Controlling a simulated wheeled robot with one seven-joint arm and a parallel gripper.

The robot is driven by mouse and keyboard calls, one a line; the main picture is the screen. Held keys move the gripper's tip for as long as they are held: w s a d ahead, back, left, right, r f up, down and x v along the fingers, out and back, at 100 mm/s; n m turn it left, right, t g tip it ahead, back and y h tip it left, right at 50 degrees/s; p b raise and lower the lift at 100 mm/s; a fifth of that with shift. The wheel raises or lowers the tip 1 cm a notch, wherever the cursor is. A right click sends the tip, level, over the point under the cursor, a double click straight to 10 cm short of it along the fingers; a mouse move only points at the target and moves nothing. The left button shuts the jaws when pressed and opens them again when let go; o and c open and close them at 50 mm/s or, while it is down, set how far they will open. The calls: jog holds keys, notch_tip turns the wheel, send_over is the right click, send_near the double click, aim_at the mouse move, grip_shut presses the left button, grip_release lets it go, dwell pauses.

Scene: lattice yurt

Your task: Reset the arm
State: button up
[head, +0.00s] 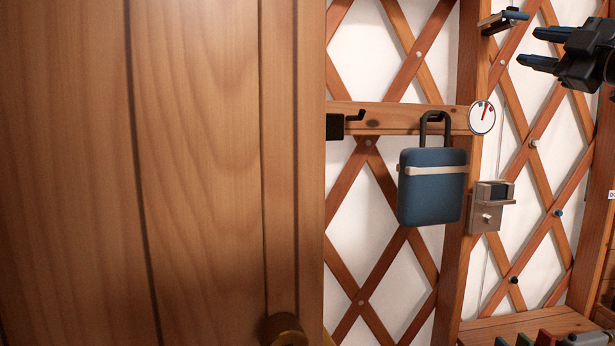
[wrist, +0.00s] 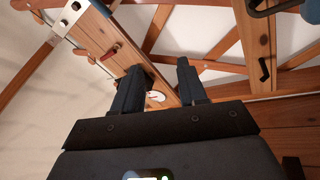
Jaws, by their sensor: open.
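My gripper (head: 538,48) shows at the upper right of the head view, its two dark fingers pointing left and apart with nothing between them. In the wrist view my gripper (wrist: 158,88) is also open and empty, with its fingers reaching toward the lattice wall and a wooden post. The rest of my arm is mostly outside the head view.
A large wooden panel (head: 200,150) fills the left of the head view. A blue bag (head: 432,190) hangs from a wooden rail (head: 385,118) beside a round dial (head: 482,118). A small box (head: 490,200) is on the post. A wooden bench (head: 530,325) stands lower right.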

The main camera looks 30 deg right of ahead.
jog(key=w+a+f+m+h, duration=0.1)
jog(key=w+a+f+m, duration=0.15)
jog(key=f, duration=0.45)
jog(key=w+a+f+m, duration=0.2)
jog(key=w+f+m, duration=0.1)
jog(key=f, duration=0.4)
jog(key=w+a+f+m+h, duration=0.1)
jog(key=w+a+f+m, duration=0.15)
jog(key=f, duration=0.55)
jog(key=s+a+f+m+g, duration=0.3)
jog(key=a+f+m, duration=0.2)
jog(key=a+f, duration=1.2)
jog(key=s+a+f+g+y, duration=0.2)
jog(key=s+a+f+y, duration=0.1)
jog(key=s+a+f, duration=1)
jog(key=s+a+f+n+y, duration=0.1)
jog(key=s+a+y, duration=0.1)
jog(key=s, duration=0.7)
jog(key=s+a+n+g+y, duration=0.1)
jog(key=s+a+y, duration=0.1)
jog(key=s, duration=0.7)
jog(key=shift+a+f, duration=0.35)
jog(key=shift+a, duration=0.15)
